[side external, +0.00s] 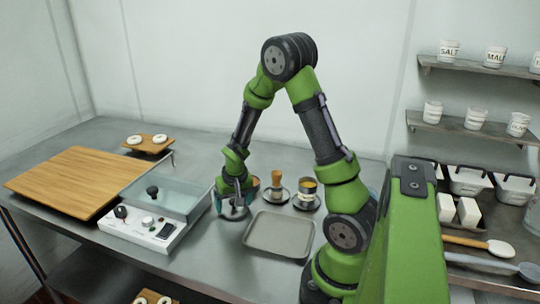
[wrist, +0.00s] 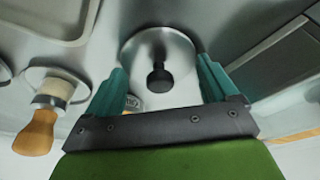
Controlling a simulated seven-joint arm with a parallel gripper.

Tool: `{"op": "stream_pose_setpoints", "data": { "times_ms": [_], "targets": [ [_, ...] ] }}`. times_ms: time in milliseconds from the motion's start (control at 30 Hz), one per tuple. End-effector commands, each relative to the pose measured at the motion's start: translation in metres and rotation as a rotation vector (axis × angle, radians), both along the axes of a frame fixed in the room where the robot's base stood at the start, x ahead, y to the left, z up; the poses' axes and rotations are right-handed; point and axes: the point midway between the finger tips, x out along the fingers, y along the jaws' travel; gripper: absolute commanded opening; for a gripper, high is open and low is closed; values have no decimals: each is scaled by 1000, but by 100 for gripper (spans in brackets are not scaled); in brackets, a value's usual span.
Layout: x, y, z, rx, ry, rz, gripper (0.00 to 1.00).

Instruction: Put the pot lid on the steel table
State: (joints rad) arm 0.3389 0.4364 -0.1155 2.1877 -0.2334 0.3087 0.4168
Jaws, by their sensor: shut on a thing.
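The pot lid (wrist: 143,55) is a round steel disc with a black knob (wrist: 158,77), seen in the wrist view between my two teal fingers. My gripper (wrist: 163,72) is shut on the lid, with a finger at each side of it. In the side external view my gripper (side external: 233,203) points down at the steel table (side external: 205,252), just left of the grey tray. The lid (side external: 237,213) shows there as a small steel shape low between the fingers. I cannot tell whether it touches the table.
A grey tray (side external: 279,234) lies to the right. A wooden-handled brush (side external: 277,181) and a cup (side external: 308,190) stand on dark saucers behind it. A control box (side external: 145,228) with a clear basin (side external: 172,193) is to the left. The front table strip is clear.

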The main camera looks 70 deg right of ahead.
Motion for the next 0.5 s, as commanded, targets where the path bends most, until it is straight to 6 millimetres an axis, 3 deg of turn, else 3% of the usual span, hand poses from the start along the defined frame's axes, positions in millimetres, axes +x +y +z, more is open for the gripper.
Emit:
{"op": "stream_pose_setpoints", "data": {
  "times_ms": [133,167,200,500],
  "targets": [
    [0,0,-3,1,1,1,56],
    [0,0,-3,0,0,1,91],
    [0,0,-2,0,0,1,97],
    [1,0,1,-1,-2,0,100]
  ]
}}
